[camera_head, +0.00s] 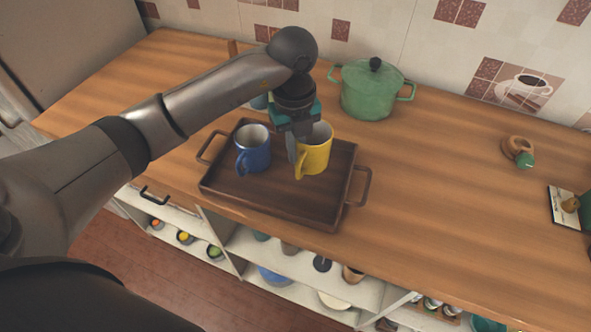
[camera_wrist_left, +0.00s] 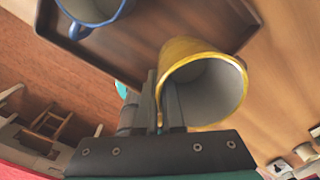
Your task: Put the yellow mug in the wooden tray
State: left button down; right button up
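The yellow mug (camera_head: 316,158) is upright over the right part of the brown wooden tray (camera_head: 265,205) in the head view. I cannot tell whether its base touches the tray floor. My left gripper (camera_head: 293,150) comes down at the mug's left side. In the left wrist view its fingers (camera_wrist_left: 162,92) straddle the wall of the yellow mug (camera_wrist_left: 225,62), one inside and one outside, closed on the rim. My right gripper is not in view.
A blue mug (camera_head: 254,150) stands in the tray, left of the yellow one. A green pot (camera_head: 370,92) stands behind the tray. A wooden ring-shaped item (camera_head: 517,148) lies at the right.

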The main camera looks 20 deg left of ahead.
pick_arm(q)
jog(key=shift+f, duration=3.3)
jog(key=shift+f+b, duration=0.15)
jog(key=shift+b, duration=0.15)
jog(key=c, duration=1)
grip_release()
jog(key=shift+c, duration=0.2)
notch_tip(320, 180, up, 12)
jog(key=shift+a+r+p, duration=0.1)
jog(key=shift+r+p, duration=0.05)
jog(key=shift+p, duration=0.25)
